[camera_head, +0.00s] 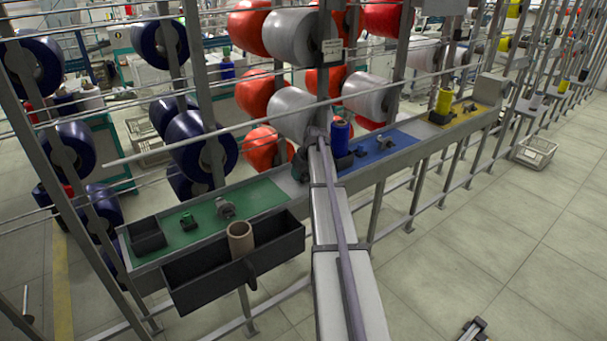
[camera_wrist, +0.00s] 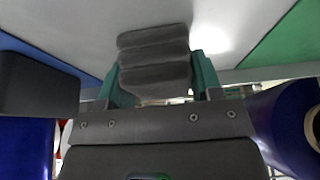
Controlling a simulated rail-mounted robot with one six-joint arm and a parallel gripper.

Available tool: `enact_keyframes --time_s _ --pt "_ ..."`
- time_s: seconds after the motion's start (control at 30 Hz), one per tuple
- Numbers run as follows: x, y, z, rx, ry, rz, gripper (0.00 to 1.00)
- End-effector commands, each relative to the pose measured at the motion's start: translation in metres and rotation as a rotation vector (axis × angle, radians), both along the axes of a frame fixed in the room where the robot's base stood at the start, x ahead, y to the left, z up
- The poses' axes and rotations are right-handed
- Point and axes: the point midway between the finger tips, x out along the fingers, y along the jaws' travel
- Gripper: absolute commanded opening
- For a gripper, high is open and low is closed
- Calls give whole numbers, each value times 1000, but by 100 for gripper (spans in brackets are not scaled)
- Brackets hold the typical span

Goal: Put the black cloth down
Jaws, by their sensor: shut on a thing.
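The black cloth (camera_wrist: 153,60) shows in the wrist view as a dark grey folded bundle of stacked soft layers. My gripper (camera_wrist: 157,78) is shut on it, with one teal finger on each side. A pale grey surface lies behind the cloth; I cannot tell whether the cloth touches it. In the head view, my arm runs up to the rail near the grey section (camera_head: 289,184) between the green and blue areas. My gripper and the cloth are mostly hidden there by the arm.
A green mat (camera_head: 259,199) lies left of my arm, a blue mat (camera_head: 395,140) right. A blue bobbin (camera_head: 340,137) stands close to my arm. A black tray (camera_head: 285,244) holds a brown cone (camera_head: 240,236). In the wrist view, a dark box (camera_wrist: 40,85) and blue spool (camera_wrist: 285,125) flank my gripper.

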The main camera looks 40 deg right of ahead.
Motion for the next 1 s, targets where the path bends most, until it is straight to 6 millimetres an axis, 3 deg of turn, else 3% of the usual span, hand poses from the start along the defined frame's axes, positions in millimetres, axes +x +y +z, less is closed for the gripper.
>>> enact_keyframes --time_s 0.03,0.07,0.3,0.53,0.67,1.0 --pt "0 0 -4 0 0 0 40" --pt "0 0 -2 0 0 0 62" --pt "0 0 -1 0 0 0 85" --pt "0 0 0 0 0 0 85" --pt "-2 0 11 0 0 0 85" --pt "-34 3 94 0 0 0 85"
